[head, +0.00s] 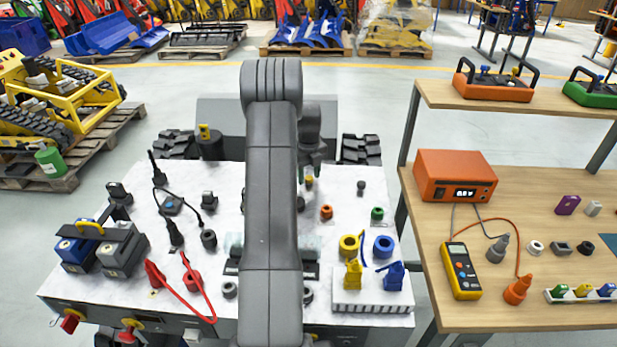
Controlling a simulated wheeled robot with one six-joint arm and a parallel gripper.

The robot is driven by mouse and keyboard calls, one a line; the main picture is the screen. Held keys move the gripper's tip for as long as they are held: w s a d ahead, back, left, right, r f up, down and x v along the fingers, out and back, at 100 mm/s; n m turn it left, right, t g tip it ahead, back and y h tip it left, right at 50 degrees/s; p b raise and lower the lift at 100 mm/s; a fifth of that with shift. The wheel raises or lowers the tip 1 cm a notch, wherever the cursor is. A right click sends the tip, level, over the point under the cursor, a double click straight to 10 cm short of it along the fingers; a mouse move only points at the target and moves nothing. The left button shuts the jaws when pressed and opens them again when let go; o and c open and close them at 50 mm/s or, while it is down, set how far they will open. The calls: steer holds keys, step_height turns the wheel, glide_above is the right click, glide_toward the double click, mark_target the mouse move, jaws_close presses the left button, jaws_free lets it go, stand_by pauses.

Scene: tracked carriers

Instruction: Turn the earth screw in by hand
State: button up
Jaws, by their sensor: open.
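My gripper (311,170) points down over the far middle of the white marbled carrier top (130,250), partly hidden behind my own grey arm. Its jaws are open, though the fingers are small and hard to make out.
Yellow and blue rings (383,246) and clamps on a white block (372,304) stand front right. A workbench (540,190) with an orange box (455,176) borders the right.

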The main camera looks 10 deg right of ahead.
steer(key=n, duration=2)
steer(key=shift+n, duration=0.4)
steer(key=n, duration=0.5)
steer(key=shift+n, duration=0.3)
steer(key=shift+f, duration=0.1)
steer(key=c, duration=0.8)
steer(key=m, duration=0.6)
steer(key=shift+m, duration=0.3)
steer(key=m, duration=0.3)
